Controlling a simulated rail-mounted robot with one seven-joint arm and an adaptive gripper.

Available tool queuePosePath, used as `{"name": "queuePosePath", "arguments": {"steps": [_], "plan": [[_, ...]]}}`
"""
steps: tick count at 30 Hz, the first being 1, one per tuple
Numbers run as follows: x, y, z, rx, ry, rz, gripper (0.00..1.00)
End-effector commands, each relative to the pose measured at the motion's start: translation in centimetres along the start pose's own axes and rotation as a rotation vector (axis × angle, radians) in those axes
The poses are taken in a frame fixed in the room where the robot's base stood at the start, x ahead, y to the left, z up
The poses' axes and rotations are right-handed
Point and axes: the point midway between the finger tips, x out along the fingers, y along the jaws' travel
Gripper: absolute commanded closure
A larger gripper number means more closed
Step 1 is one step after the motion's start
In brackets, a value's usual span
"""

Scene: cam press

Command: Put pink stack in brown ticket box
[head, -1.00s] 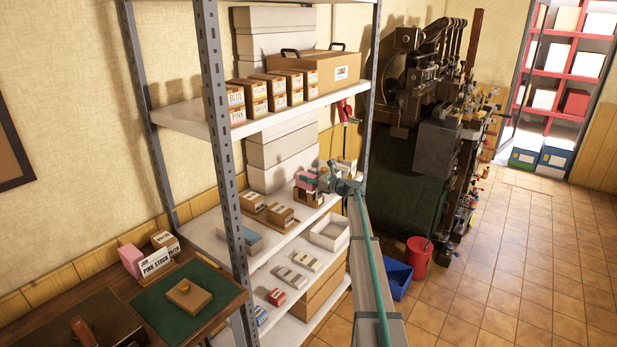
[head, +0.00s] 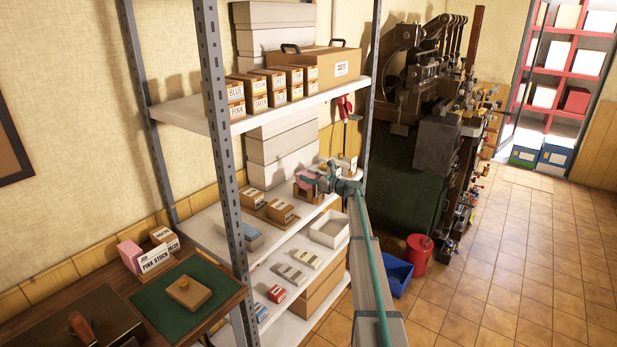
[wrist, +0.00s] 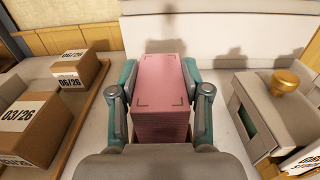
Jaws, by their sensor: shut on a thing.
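The pink stack (wrist: 166,85) is a block of pink sheets with corner marks on its top. My gripper (wrist: 160,90) is shut on it, one teal finger pressed to each side. In the head view the pink stack (head: 306,178) and my gripper (head: 322,183) are over the middle shelf, at its far right part. A brown box (head: 302,192) shows just below the stack there. Its opening is hidden, so I cannot tell whether the stack's lower end is inside it. Brown edges beside the stack's base also show in the wrist view.
Two dated brown boxes (wrist: 75,68) (wrist: 22,122) stand on a tray to the left. A grey box with a brass knob (wrist: 285,82) stands close on the right. White boxes (head: 283,160) back the shelf.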

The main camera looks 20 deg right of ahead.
Motion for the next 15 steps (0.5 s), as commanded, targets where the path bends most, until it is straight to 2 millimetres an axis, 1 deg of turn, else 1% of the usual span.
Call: {"name": "queuePosePath", "arguments": {"steps": [2, 3, 5, 6, 8, 15], "plan": [[0.0, 0.0, -0.15, 0.0, -0.001, 0.0, 1.0], [0.0, 0.0, -0.17, 0.0, -0.001, 0.0, 0.51], [0.0, 0.01, -0.13, 0.0, -0.001, 0.0, 0.41], [0.0, 0.01, -0.14, 0.0, -0.001, 0.0, 0.35], [0.0, 0.01, -0.15, 0.0, 0.0, 0.0, 0.25], [0.0, 0.0, -0.17, 0.0, 0.0, 0.0, 0.24]]}}
